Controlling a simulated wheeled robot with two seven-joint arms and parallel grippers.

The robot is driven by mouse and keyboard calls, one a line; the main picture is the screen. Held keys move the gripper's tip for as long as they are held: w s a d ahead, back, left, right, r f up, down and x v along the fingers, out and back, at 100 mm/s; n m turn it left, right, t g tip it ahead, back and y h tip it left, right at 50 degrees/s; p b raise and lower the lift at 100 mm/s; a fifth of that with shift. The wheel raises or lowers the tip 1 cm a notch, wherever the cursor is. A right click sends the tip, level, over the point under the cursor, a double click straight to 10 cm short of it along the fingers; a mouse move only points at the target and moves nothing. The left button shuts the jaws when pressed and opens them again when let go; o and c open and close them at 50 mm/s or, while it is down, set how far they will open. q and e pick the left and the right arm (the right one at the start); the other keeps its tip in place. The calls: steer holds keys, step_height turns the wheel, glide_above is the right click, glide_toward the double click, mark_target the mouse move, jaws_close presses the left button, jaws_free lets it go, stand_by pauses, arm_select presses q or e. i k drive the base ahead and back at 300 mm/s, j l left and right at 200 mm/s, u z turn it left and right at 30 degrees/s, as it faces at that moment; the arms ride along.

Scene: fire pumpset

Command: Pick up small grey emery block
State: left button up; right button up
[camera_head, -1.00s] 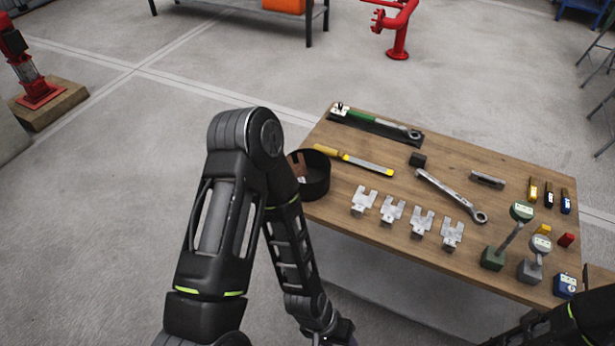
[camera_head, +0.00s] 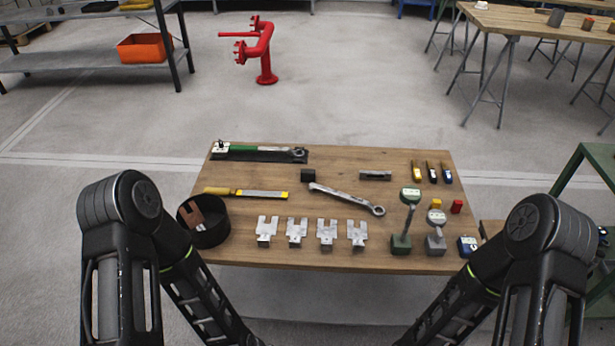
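Clear wood surrounds the dark block.

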mark_target(306, 175)
steer(key=z, duration=3.6)
steer(key=u, duration=3.75)
steer(key=i+j+z, duration=0.1)
steer(key=z, duration=0.35)
steer(key=i+j+z, duration=0.15)
steer(key=z, duration=0.3)
steer(key=i+j+z, duration=0.1)
steer(key=z, duration=0.35)
